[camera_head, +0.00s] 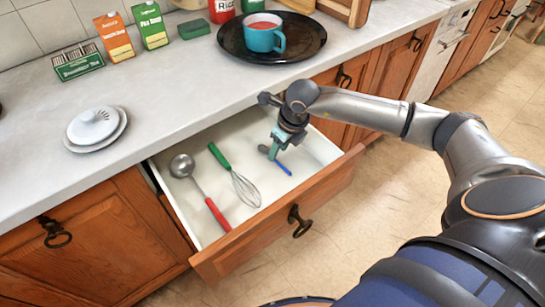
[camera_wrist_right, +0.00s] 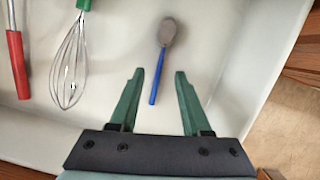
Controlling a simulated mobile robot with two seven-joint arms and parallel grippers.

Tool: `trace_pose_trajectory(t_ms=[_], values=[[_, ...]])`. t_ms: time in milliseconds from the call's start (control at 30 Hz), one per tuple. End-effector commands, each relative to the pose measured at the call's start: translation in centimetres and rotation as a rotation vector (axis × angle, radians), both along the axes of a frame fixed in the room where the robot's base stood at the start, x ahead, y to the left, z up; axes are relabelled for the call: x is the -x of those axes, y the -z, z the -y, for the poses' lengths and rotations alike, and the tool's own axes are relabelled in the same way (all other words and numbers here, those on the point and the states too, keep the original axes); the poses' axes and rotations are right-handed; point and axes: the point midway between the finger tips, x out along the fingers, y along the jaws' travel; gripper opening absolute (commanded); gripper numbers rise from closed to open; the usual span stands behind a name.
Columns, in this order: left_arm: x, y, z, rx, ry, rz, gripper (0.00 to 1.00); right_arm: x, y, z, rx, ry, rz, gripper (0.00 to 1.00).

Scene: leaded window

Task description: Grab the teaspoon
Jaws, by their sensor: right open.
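The teaspoon (camera_wrist_right: 161,60) has a blue handle and a grey bowl and lies flat in the open drawer (camera_head: 325,148). In the head view only its blue handle (camera_head: 284,168) shows clearly; my right gripper hides the rest. My right gripper (camera_head: 270,151) is above the drawer, over the spoon. In the right wrist view its green fingers (camera_wrist_right: 157,74) are apart and empty. The handle's end lies between the fingertips in that picture, with the bowl pointing away. My left gripper is not in view.
A whisk (camera_head: 240,180) with a green handle and a ladle (camera_head: 200,187) with a red handle lie left of the spoon in the drawer.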

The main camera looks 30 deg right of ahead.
Motion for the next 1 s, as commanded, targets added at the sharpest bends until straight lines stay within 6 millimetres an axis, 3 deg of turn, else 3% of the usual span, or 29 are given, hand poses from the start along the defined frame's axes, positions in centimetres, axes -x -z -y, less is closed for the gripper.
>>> trace_pose_trajectory(t_ms=[100, 233, 867, 1000], values=[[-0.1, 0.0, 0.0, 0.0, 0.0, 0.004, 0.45, -0.5, 1.9, -0.2, -0.001, 0.002, -0.002, 0.48], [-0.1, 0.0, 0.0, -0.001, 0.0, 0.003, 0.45, -0.8, 2.9, -0.3, -0.001, 0.0, 0.0, 0.48], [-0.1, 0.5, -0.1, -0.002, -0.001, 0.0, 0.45, -0.8, 3.4, -0.3, 0.0, 0.0, 0.0, 0.48], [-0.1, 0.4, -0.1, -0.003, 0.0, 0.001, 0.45, -0.8, 3.3, -0.3, 0.0, 0.0, 0.0, 0.32]])
